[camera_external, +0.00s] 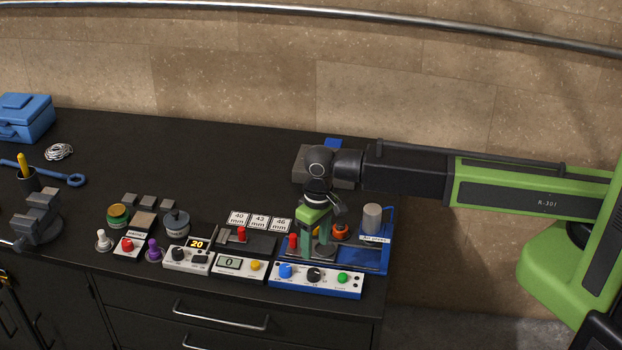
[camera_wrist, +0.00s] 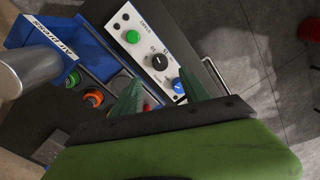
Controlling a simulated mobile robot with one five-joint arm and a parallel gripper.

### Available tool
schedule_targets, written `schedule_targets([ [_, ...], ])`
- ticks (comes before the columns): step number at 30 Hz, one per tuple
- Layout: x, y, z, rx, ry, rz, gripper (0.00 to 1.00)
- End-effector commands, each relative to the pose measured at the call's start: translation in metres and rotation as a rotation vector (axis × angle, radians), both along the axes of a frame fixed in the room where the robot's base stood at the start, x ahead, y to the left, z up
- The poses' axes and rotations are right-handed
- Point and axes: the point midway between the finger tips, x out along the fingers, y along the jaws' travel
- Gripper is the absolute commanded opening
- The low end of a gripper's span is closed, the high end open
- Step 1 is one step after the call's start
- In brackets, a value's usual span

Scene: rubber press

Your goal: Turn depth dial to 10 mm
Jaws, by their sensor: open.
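A white control panel (camera_external: 315,279) on the front of the blue press holds a blue knob (camera_external: 285,271), a black dial (camera_external: 314,275) with small marks around it, and a green button (camera_external: 343,279). In the wrist view the black dial (camera_wrist: 160,62) sits between the green button (camera_wrist: 133,37) and the blue knob (camera_wrist: 178,86). My gripper (camera_external: 318,250) points down over the press, just behind the panel. Its green fingers (camera_wrist: 160,92) are open and empty; the dial lies ahead of them, apparently untouched.
Left of the panel are a display unit (camera_external: 238,265), a unit reading 20 (camera_external: 186,258) and number tiles (camera_external: 260,222). The bench's back middle is clear.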

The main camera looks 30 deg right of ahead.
Motion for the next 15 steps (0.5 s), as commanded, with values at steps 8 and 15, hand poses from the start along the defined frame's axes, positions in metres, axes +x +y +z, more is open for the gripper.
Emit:
schedule_targets([
  [8,0.001,-0.004,0.072,0.0,0.0,0.0,0.53],
  [15,0.001,-0.005,0.084,0.0,0.0,0.0,0.53],
])
